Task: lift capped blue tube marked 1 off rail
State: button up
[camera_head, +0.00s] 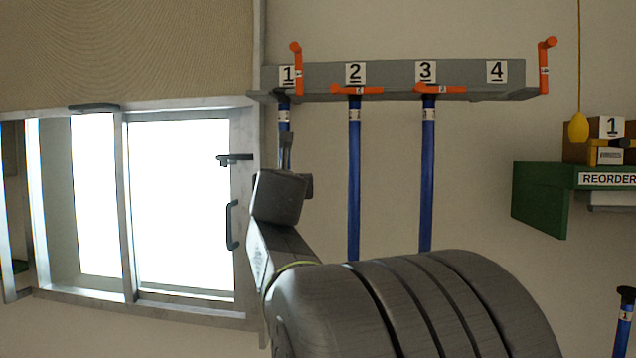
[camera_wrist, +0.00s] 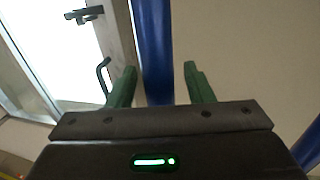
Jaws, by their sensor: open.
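The blue tube marked 1 (camera_head: 284,123) hangs upright under the number 1 plate at the left end of the grey rail (camera_head: 460,75). Its dark cap is at the rail, and its lower part is hidden behind my arm. My gripper (camera_head: 287,150) is at the tube, below its white label. In the wrist view the blue tube (camera_wrist: 153,45) runs between my two green fingers, with a gap on each side, wider on the right. The fingers are apart. The orange latch (camera_head: 298,70) at place 1 stands upright.
Blue tubes hang at places 2 (camera_head: 354,180) and 3 (camera_head: 428,180), with orange latches lying across. Place 4 is empty, its latch upright. A glazed door (camera_head: 185,200) with handles is at left. A green shelf (camera_head: 540,195) and another capped blue tube (camera_head: 622,335) are at right.

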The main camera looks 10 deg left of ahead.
jog(key=shift+w, duration=0.2)
grip_shut()
jog(key=shift+r, duration=0.1)
notch_tip(320, 180, up, 7)
jog(key=p, duration=0.5)
jog(key=s+b, duration=0.3)
jog(key=s, duration=1.7)
jog(key=shift+a+b, duration=0.3)
jog(key=shift+a, duration=0.05)
